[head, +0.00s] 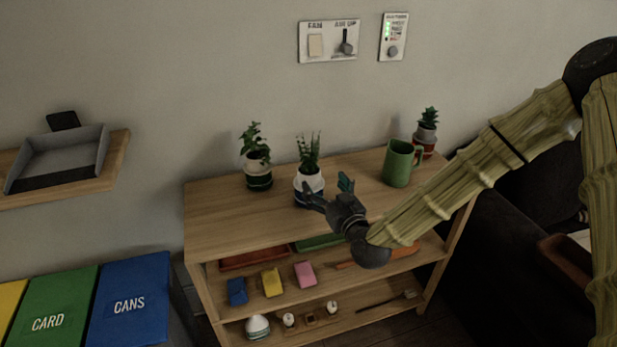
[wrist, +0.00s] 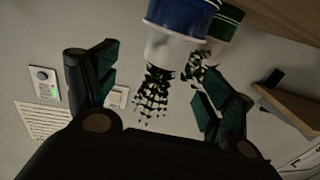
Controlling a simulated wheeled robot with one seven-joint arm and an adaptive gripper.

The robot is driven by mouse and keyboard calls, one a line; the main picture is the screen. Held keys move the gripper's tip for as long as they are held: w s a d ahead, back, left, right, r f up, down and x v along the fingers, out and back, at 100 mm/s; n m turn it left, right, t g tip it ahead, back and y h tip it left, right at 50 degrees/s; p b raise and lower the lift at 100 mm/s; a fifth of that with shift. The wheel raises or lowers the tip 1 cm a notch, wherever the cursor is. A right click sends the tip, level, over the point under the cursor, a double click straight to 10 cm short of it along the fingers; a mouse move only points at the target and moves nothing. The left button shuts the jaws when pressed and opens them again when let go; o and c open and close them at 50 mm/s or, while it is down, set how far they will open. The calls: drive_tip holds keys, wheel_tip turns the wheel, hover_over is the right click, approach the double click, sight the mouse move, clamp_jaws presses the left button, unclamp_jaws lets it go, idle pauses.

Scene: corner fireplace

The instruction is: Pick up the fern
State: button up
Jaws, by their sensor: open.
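The fern (head: 309,153) stands upright on the top of the wooden shelf, in a white and dark blue pot (head: 309,178). My gripper (head: 327,188) is open just in front of the pot and partly covers its lower part. In the wrist view the picture is upside down: the fern's fronds (wrist: 151,92) hang below its white and blue pot (wrist: 178,40), between my two spread fingers. The fingers are not closed on it. I cannot tell whether either finger touches the pot.
A leafy plant (head: 256,147) in a green and white pot stands to the left. A green mug (head: 397,165) and a small potted plant (head: 427,127) stand to the right. The wooden shelf (head: 218,222) is bare at its left front. Wall switches (head: 329,42) are above.

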sight(309, 169)
drive_tip(key=x, duration=0.3)
drive_tip(key=shift+a+p+x, duration=0.15)
drive_tip(key=shift+p+x, duration=0.3)
drive_tip(key=shift+x, duration=0.95)
drive_tip(key=shift+a+p+x, duration=0.15)
drive_tip(key=shift+p+x, duration=0.3)
drive_tip(key=shift+x, duration=0.9)
drive_tip(key=shift+s+r, duration=0.1)
drive_tip(key=c, duration=1.2)
drive_tip(key=shift+c, duration=0.4)
drive_tip(key=shift+r, duration=0.1)
